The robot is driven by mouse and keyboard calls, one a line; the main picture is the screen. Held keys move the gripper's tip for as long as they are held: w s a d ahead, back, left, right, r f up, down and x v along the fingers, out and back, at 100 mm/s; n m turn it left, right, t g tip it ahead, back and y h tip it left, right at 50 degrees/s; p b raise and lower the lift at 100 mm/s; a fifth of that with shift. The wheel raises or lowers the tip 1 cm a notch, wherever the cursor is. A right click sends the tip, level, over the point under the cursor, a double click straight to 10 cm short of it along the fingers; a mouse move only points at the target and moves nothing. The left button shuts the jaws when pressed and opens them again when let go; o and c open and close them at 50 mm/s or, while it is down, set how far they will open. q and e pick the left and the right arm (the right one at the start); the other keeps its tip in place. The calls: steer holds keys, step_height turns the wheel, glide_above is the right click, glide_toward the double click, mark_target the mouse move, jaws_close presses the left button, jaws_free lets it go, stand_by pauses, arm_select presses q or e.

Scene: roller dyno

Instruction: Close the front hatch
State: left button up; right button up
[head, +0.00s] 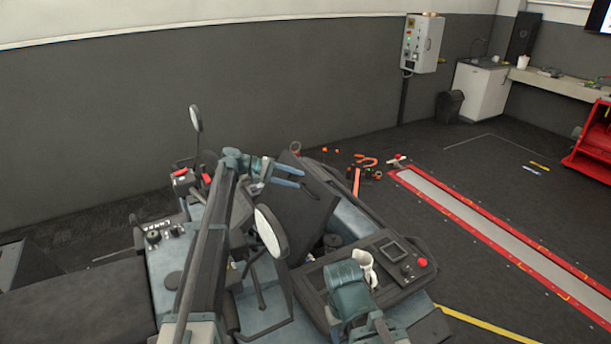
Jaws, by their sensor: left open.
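The front hatch (297,212) appears to be the dark flat panel standing tilted up in the middle of the head view, above an opening in the vehicle's blue-grey body. My left gripper (301,178) is open, its two teal fingers pointing right near the panel's upper edge. Nothing shows between the fingers. I cannot tell whether a finger touches the panel. The lower part of the panel is partly hidden by a round mirror. My right arm shows only as a teal link at the bottom; its gripper is not visible.
The round mirror (271,232) stands close below my left gripper. Another mirror (196,118) rises at the left. A control panel with a red button (422,262) lies right of the opening. Orange tools (366,162) lie on the floor beyond. A red-edged floor track (480,230) runs at right.

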arm_select(q)
steer(key=r+p+v, duration=0.1)
steer(key=p+v, duration=0.2)
steer(key=v, duration=0.5)
steer(key=shift+a, duration=0.2)
steer(key=p+v, duration=0.5)
steer(key=v, duration=1)
steer(key=shift+a+f, duration=0.25)
steer(key=shift+a, duration=0.2)
stand_by(0.6)
steer(key=shift+s, duration=0.15)
